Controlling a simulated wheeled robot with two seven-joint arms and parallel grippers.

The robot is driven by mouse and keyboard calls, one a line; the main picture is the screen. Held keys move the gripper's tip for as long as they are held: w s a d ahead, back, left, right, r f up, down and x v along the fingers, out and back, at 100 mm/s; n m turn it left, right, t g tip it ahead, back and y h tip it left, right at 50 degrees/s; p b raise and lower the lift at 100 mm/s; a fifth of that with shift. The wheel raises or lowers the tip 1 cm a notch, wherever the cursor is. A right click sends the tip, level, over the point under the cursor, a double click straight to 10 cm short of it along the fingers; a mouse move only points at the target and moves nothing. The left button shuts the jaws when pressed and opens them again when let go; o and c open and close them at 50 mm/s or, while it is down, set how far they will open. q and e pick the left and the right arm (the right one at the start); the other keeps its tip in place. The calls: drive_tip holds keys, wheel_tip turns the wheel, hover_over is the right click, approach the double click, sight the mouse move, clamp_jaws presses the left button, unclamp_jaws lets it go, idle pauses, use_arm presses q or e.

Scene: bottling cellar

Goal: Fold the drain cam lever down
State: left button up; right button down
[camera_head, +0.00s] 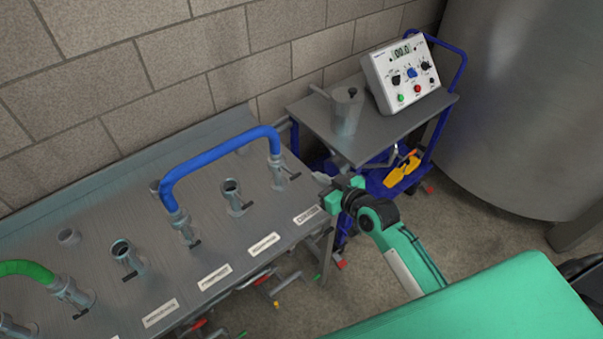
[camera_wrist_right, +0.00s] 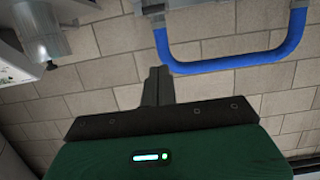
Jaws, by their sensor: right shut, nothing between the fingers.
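A grey sloped panel (camera_head: 215,200) carries several pipe stubs with small dark cam levers. The blue hose (camera_head: 220,155) arches between two of them. Its right-end coupling (camera_head: 276,168) has a small lever (camera_head: 293,177) at its right side; I cannot read which label says drain. My right gripper (camera_head: 322,179) is just right of that lever, beyond the panel's right end, apart from it as far as I can tell. In the right wrist view its fingers (camera_wrist_right: 158,86) are together and empty, with the blue hose (camera_wrist_right: 235,62) beyond. My left gripper is out of view.
A blue cart (camera_head: 395,125) with a control box (camera_head: 402,75) and metal jug (camera_head: 346,110) stands behind my right gripper. A large steel tank (camera_head: 530,100) is at the right. A green hose (camera_head: 25,268) is at the far left. A block wall closes the back.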

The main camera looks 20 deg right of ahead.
drive_tip(key=w+a+f+p, duration=0.3)
drive_tip(key=w+f, duration=0.3)
drive_tip(key=w, duration=0.2)
drive_tip(key=shift+f, duration=0.3)
drive_tip(key=shift+w, duration=0.1)
